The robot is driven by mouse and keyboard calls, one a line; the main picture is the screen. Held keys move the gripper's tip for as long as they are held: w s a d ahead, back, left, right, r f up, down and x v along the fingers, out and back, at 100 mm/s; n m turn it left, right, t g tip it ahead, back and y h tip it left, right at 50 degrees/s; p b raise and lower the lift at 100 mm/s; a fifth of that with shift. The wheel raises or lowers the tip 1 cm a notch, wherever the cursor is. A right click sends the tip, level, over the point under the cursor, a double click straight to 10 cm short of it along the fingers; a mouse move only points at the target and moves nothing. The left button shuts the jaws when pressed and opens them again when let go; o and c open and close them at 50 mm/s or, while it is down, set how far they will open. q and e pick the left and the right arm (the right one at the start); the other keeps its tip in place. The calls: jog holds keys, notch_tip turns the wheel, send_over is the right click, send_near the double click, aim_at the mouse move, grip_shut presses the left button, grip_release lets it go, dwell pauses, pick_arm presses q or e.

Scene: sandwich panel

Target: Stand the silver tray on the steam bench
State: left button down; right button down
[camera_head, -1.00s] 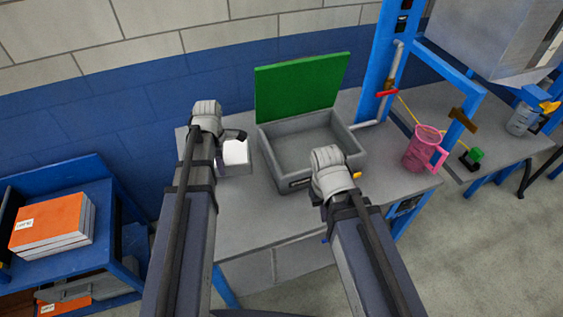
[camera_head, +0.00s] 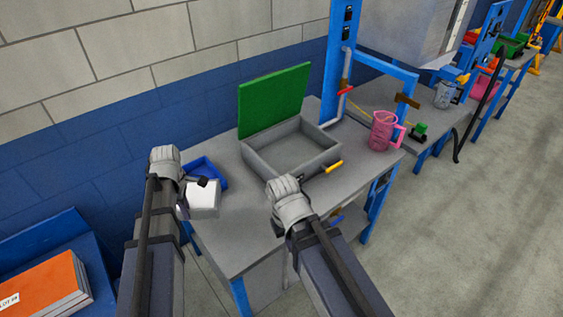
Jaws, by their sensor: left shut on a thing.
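My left gripper (camera_head: 203,183) is shut on a pale, silver-white box-like thing (camera_head: 204,200) over the left end of a grey bench (camera_head: 235,235). I cannot tell for certain that this is the silver tray, or whether it touches the bench. A grey open box (camera_head: 262,168) with a raised green lid (camera_head: 273,101) stands on that bench, to the right of the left gripper. My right gripper (camera_head: 276,226) is over the bench's front part, below the box in the picture. Its fingers are mostly hidden by its wrist, and I see nothing held there.
A blue bin (camera_head: 212,170) sits on the bench just behind the held thing. A pink jug (camera_head: 382,131) stands at the bench's right end, near a blue post (camera_head: 344,60). Orange-topped books (camera_head: 40,287) lie on a blue shelf at lower left. Open floor is at right.

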aim_at(217, 208)
pick_arm(q)
jog(key=d+m, duration=0.2)
jog(key=m, duration=0.1)
jog(key=d+f+m, duration=0.1)
jog(key=d+m, duration=0.2)
jog(key=d+m+b, duration=0.1)
jog(key=d+m, duration=0.2)
jog(key=m, duration=0.1)
jog(key=shift+d+f, duration=0.2)
jog(key=shift+d+m, duration=0.55)
jog(key=shift+m, duration=0.25)
notch_tip(217, 208, down, 10)
jog(key=b, duration=1)
jog(key=shift+f, duration=0.1)
jog(key=shift+f+b, duration=0.15)
jog(key=shift+b, duration=0.2)
jog(key=c, duration=0.9)
grip_release()
